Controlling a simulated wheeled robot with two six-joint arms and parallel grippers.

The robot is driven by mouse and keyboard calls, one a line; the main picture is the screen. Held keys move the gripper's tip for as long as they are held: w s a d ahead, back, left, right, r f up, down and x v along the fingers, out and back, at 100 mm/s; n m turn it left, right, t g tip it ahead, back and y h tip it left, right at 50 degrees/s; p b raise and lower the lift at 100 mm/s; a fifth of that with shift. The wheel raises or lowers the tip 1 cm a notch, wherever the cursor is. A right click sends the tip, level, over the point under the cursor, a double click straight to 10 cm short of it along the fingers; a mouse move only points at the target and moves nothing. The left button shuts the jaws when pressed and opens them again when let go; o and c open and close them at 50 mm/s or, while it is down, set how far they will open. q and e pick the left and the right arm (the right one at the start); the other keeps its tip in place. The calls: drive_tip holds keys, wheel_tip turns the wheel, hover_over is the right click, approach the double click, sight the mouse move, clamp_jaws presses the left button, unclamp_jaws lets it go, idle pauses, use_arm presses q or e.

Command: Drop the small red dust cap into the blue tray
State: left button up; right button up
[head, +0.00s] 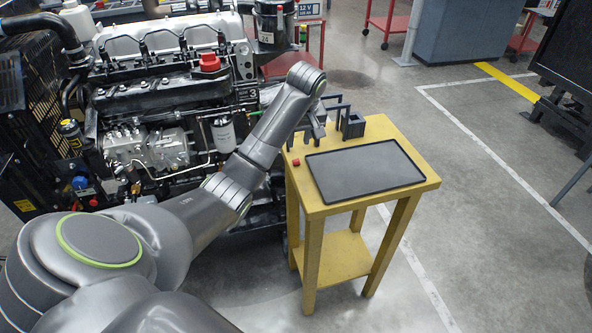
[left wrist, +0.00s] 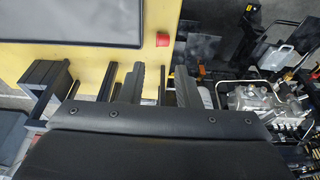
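The small red dust cap (head: 296,162) sits on the yellow table, by its left edge and just left of a dark tray (head: 368,170). In the left wrist view the cap (left wrist: 163,39) lies beyond my fingertips, roughly in line with the gap between them. My left gripper (head: 314,130) is over the back left part of the table, apart from the cap. In the wrist view its two dark fingers (left wrist: 159,72) stand apart with nothing between them. I see no clearly blue tray; the flat tray on the table looks black-grey. My right gripper is not in view.
A dark bracket with a small box (head: 352,123) stands at the table's back, close to my left gripper. The diesel engine (head: 150,110), with a larger red cap (head: 209,62), is left of the table. Floor right of the table is clear.

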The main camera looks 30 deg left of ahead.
sight(296, 160)
use_arm(q)
drive_tip(key=x, duration=0.2)
drive_tip(key=shift+f, duration=0.3)
drive_tip(key=x, duration=0.4)
drive_tip(key=shift+s+d+f+p, duration=0.1)
drive_tip(key=shift+s+f+p, duration=0.05)
drive_tip(key=shift+s+p, duration=0.2)
drive_tip(key=shift+w+f, duration=0.15)
drive_tip(key=shift+f, duration=0.3)
clamp_jaws()
